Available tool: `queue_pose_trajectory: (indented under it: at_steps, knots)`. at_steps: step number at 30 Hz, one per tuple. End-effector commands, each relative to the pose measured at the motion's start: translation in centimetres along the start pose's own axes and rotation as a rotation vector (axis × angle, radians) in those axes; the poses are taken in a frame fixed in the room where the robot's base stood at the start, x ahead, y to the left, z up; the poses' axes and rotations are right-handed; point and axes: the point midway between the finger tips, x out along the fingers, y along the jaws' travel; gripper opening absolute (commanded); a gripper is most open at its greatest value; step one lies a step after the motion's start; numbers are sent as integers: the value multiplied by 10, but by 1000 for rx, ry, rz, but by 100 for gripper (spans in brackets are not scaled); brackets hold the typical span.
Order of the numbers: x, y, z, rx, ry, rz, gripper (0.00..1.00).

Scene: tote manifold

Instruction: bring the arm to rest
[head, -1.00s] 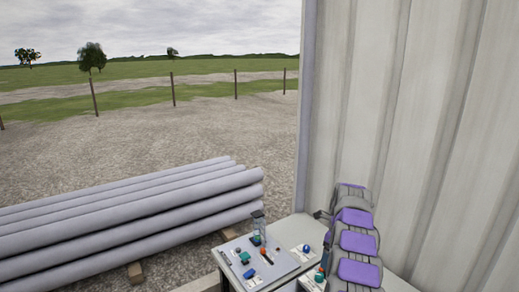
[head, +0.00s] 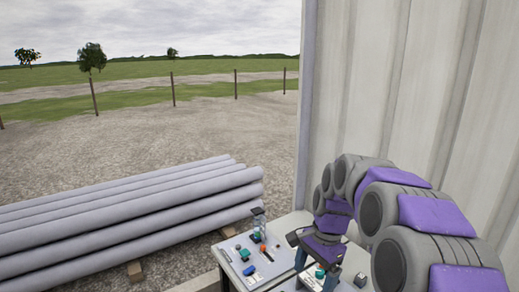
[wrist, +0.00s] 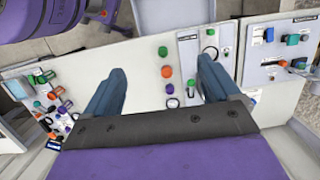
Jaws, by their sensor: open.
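My arm, grey with purple pads, arches up at the right of the head view and bends down over the panels. My gripper (wrist: 160,92) shows in the wrist view as two blue-grey fingers spread wide apart. It is open, with nothing between the fingers but the white panel (wrist: 140,100) behind them.
A bench (head: 287,223) carries a panel (head: 268,265) with coloured knobs and switches. Grey pipes (head: 120,215) are stacked at the left. A corrugated wall (head: 410,90) rises close behind my arm. Gravel and a fence lie beyond, with open air above the bench's left part.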

Motion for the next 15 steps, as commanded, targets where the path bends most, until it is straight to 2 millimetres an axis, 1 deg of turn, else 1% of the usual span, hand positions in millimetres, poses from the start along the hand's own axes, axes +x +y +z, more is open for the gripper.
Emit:
queue_pose_trajectory:
  at_steps: [1,8,15]
  knots:
    - [0,15,13,-57,2,8,89]
    - [6,75,59,-321,19,44,89]
    - [25,146,99,-575,28,95,89]
